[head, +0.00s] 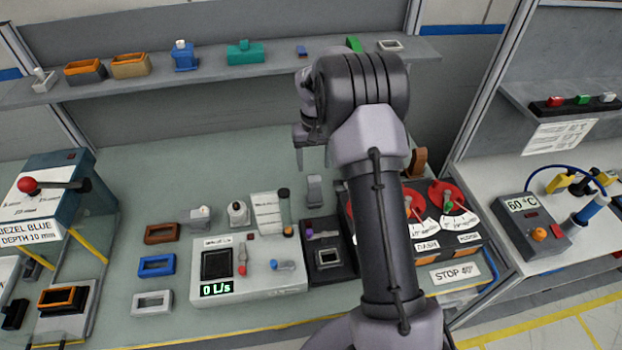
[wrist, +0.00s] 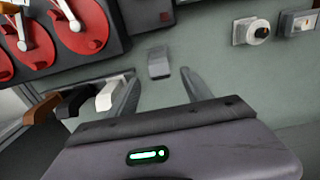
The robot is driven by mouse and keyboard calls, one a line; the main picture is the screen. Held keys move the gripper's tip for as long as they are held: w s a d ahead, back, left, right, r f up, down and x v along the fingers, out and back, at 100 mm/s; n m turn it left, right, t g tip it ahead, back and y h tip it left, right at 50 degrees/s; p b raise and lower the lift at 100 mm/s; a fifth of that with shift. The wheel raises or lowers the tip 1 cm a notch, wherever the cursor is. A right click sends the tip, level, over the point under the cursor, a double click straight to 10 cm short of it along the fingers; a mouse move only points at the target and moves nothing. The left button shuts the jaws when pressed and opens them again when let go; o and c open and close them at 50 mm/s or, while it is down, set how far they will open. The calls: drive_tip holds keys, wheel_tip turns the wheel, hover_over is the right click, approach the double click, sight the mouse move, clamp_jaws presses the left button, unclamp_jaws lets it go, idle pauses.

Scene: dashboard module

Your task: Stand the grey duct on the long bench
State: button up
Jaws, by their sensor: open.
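A small plain grey piece (head: 314,188), which seems to be the grey duct, is on the long bench (head: 120,200) behind the instrument panels. In the wrist view this grey piece (wrist: 158,63) appears just beyond and between my fingertips, apart from both. I cannot tell whether it stands or lies. My gripper (head: 312,163) is open and empty, pointing down above the bench behind the grey piece in the head view. In the wrist view both fingers of my gripper (wrist: 160,77) are spread wide. My arm hides part of the bench to the right.
A brown hooked piece (wrist: 40,108), a black one (wrist: 78,100) and a pale one (wrist: 112,94) form a row left of my fingers. The red-dial panel (head: 450,205) stands right of my arm. A shelf (head: 215,68) with small parts runs behind. The bench's back left is clear.

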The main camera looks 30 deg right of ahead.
drive_tip(key=s+a+r+t, duration=0.1)
drive_tip(key=s+a+r, duration=0.15)
drive_tip(key=r, duration=0.35)
drive_tip(key=s+a+r, duration=0.1)
drive_tip(key=a+r, duration=0.2)
drive_tip(key=r, duration=0.2)
drive_tip(key=s+a+r+t+y, duration=0.1)
drive_tip(key=s+a+r+t, duration=0.1)
drive_tip(key=s+a+r, duration=0.55)
drive_tip(key=s+a+r+t, duration=0.1)
drive_tip(key=s+a+r, duration=0.3)
drive_tip(key=s, duration=0.6)
drive_tip(key=s+a+m+t+y, duration=0.1)
drive_tip(key=s+a+t, duration=0.15)
drive_tip(key=s, duration=0.75)
wheel_tip(320, 180, down, 18)
drive_tip(key=b, duration=1.7)
drive_tip(key=shift+a+r+g, duration=0.25)
drive_tip(key=shift+g, duration=0.1)
